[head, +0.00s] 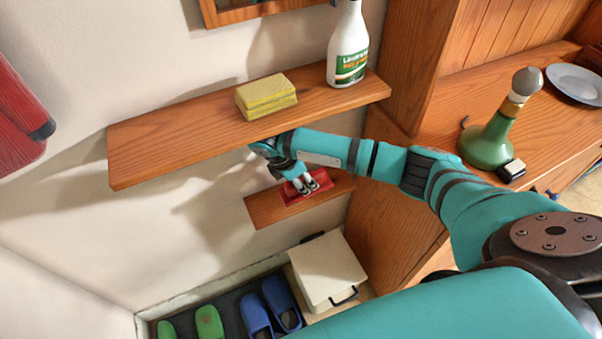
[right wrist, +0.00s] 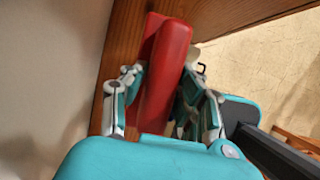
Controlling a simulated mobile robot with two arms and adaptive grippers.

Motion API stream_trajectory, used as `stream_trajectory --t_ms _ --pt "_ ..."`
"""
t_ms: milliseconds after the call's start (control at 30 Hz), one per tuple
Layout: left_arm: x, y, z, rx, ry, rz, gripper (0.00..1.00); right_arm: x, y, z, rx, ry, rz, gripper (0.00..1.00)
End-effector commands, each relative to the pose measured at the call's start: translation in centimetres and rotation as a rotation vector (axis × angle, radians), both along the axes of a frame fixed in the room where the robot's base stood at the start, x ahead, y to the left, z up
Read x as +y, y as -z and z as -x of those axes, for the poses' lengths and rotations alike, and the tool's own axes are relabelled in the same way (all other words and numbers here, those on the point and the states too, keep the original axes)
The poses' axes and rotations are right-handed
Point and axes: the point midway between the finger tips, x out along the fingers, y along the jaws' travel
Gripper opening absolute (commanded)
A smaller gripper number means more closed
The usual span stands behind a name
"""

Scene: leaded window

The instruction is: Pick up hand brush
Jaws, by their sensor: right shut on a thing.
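The hand brush is a red block-like piece (head: 292,194) on the small lower wooden shelf (head: 265,211) in the head view. My right gripper (head: 306,184) reaches down to it beneath the upper shelf. In the right wrist view the red hand brush (right wrist: 165,70) lies lengthwise between the two fingers of my right gripper (right wrist: 160,97), which is shut on it. The brush still appears to be at the shelf; whether it touches the board cannot be told. Its bristles are not visible. My left gripper is not in view.
The upper wooden shelf (head: 180,140) overhangs close to my right arm and carries a yellow sponge (head: 266,96) and a white spray bottle (head: 348,48). A green bottle (head: 489,140) stands on the cabinet at right. A white box (head: 325,268) and slippers (head: 256,316) are below.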

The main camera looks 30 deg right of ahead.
Motion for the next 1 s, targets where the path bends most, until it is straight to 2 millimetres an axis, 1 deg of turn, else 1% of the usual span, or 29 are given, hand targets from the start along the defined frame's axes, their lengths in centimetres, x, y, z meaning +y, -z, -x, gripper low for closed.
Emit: stream_trajectory --t_ms 33,200,300,500,700,1000 --pt "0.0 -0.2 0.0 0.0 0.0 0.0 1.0 -0.5 -0.2 1.1 0.001 -0.002 0.001 0.0" --pt "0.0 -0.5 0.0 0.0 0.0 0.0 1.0 -1.8 -0.6 4.7 0.0 -0.001 0.002 0.0" --pt "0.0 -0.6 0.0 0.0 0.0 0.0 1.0 -2.5 -0.8 6.6 0.0 -0.001 0.002 0.0" --pt "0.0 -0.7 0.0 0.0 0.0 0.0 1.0 -3.5 -1.1 9.5 -0.001 -0.002 0.002 0.0" --pt "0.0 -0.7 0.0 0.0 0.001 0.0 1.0 -4.1 -1.2 11.0 -0.003 0.0 0.001 0.0" --pt "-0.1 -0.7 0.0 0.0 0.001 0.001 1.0 -4.2 -1.3 11.3 -0.003 0.0 0.001 0.0"
